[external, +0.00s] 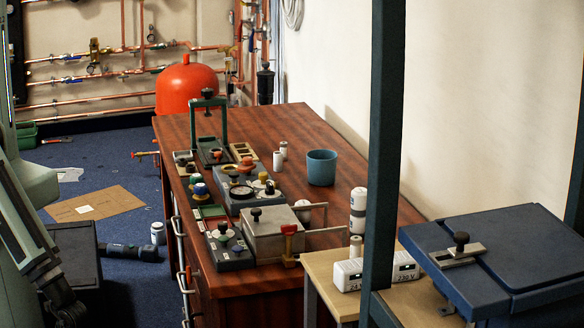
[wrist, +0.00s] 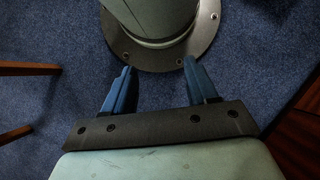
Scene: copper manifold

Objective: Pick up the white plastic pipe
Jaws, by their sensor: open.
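I cannot tell for certain which thing is the white plastic pipe. Short white cylinders (external: 278,161) stand upright on the wooden desk, left of a blue cup. Larger white cylinders (external: 358,223) stand one above the other near the desk's right edge, and a small pale one (external: 356,247) stands just below them in the picture. Another white cylinder (external: 158,233) is on the blue floor. My gripper (wrist: 157,64) is open and empty in the wrist view, its blue fingers spread toward my round base plate above the carpet. No white pipe shows there.
The wooden desk (external: 290,278) holds several control boxes with knobs and a blue cup (external: 321,168). A dark green post (external: 385,150) stands in front of its right side. A blue case (external: 500,250) sits at right. A red tank (external: 187,85) is behind.

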